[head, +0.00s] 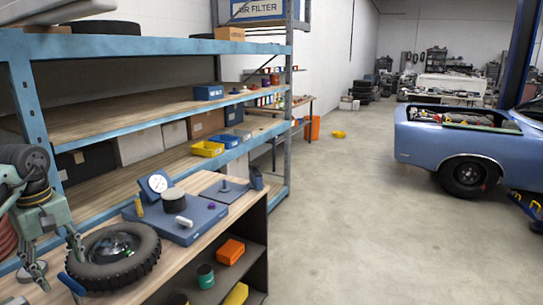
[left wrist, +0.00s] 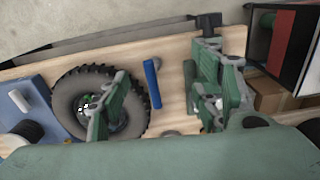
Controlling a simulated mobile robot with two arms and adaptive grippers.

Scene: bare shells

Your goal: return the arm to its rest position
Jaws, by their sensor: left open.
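My left arm comes in at the left edge of the head view. Its green-grey left gripper (head: 56,258) is above the left part of the wooden bench (head: 232,209), beside a wheel with a black tyre (head: 147,262). In the left wrist view the two fingers of the gripper (left wrist: 156,115) stand wide apart with nothing between them in their grasp. The wheel (left wrist: 65,100) lies below the left finger, and a blue bar (left wrist: 152,83) lies on the bench under the gap. My right gripper is in neither view.
A blue plate (head: 182,227) with a dial gauge (head: 157,184) and a dark cylinder (head: 173,199) lies beyond the wheel. Blue shelving (head: 170,47) with boxes stands behind the bench. The floor (head: 365,220) to the right is clear up to a blue car (head: 455,145).

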